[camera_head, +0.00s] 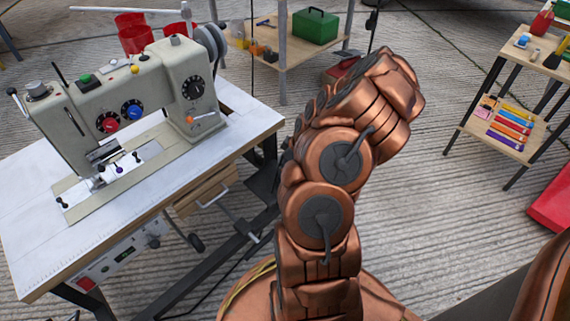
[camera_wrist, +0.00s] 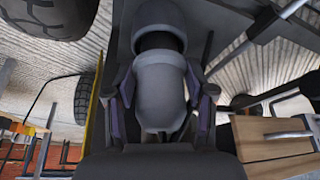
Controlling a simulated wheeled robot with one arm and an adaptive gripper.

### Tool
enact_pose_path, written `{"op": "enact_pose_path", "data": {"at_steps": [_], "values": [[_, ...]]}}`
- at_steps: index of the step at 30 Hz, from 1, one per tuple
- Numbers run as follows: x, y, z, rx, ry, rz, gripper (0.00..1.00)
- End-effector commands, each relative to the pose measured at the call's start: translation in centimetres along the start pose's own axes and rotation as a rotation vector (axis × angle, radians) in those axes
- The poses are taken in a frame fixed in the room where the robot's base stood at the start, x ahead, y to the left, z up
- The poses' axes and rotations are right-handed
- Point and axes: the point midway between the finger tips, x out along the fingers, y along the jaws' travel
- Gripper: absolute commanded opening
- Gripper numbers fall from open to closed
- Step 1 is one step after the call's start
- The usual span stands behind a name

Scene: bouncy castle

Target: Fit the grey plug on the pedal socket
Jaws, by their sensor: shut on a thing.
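In the wrist view my gripper (camera_wrist: 160,82) is shut on the grey plug (camera_wrist: 160,100), a rounded grey body with dark fingers on both sides. A dark round gap or collar (camera_wrist: 159,41) shows right beyond the plug, under a larger grey rounded part (camera_wrist: 156,14). I cannot tell whether that part is the pedal socket, or whether the plug touches it. In the head view my copper-coloured arm bends away, and its end hides the gripper and plug. The sewing machine (camera_head: 75,117) stands on its white-topped table (camera_head: 32,232).
A wooden drawer (camera_wrist: 265,145) with a metal handle is close at right in the wrist view; dark wheels show at left. In the head view, shelves with a green toolbox (camera_head: 315,26) stand behind, and a rack with coloured items (camera_head: 510,126) stands at right. Concrete floor lies between.

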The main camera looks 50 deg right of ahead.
Motion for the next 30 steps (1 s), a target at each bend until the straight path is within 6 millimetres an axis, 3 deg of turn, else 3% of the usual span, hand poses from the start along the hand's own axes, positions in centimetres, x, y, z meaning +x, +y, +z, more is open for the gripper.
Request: {"op": "enact_pose_path", "data": {"at_steps": [30], "values": [[1.1,0.0,0.5,0.0,0.0,0.0,0.16]]}}
